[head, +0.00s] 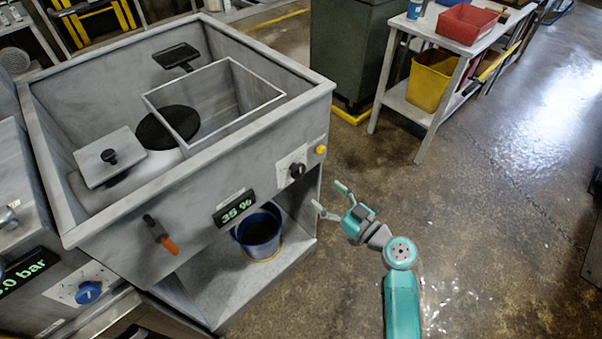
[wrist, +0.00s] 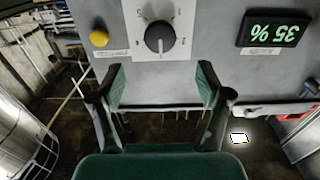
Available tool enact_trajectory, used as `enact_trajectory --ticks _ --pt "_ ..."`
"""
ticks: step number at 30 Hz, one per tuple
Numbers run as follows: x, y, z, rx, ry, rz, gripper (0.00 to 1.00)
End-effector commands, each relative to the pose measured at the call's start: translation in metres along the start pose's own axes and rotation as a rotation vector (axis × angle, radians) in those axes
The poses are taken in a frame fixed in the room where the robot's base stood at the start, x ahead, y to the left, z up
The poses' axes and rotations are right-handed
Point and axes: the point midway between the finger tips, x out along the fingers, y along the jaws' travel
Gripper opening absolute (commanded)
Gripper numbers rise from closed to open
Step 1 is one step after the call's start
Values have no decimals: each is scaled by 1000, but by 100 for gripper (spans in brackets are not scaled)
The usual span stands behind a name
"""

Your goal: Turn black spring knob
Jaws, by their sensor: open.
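The black spring knob (head: 297,170) sits on a pale dial plate on the front of the grey compactor, near its right corner. In the wrist view the black knob (wrist: 159,37) shows with a white pointer line and a numbered scale around it. My gripper (head: 328,200) is open and empty, to the right of and a little below the knob in the head view. In the wrist view my gripper's fingers (wrist: 160,88) are spread apart, with the knob above and between their tips. They do not touch the knob.
A yellow button (head: 321,150) sits beside the knob. A display (head: 234,207) reads 35 %. An orange-handled lever (head: 161,236) sticks out at the left of the panel. A blue bucket (head: 259,234) stands on the shelf below. The floor (head: 470,240) to the right is clear.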

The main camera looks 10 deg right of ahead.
Motion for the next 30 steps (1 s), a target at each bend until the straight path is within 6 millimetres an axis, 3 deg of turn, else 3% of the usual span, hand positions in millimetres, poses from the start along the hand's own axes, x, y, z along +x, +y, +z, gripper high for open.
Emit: enact_trajectory --ticks 5,18,30 --pt "18 0 -1 -1 2 -4 77" --pt "90 0 -1 0 1 -1 77" --pt "106 0 0 1 0 1 77"
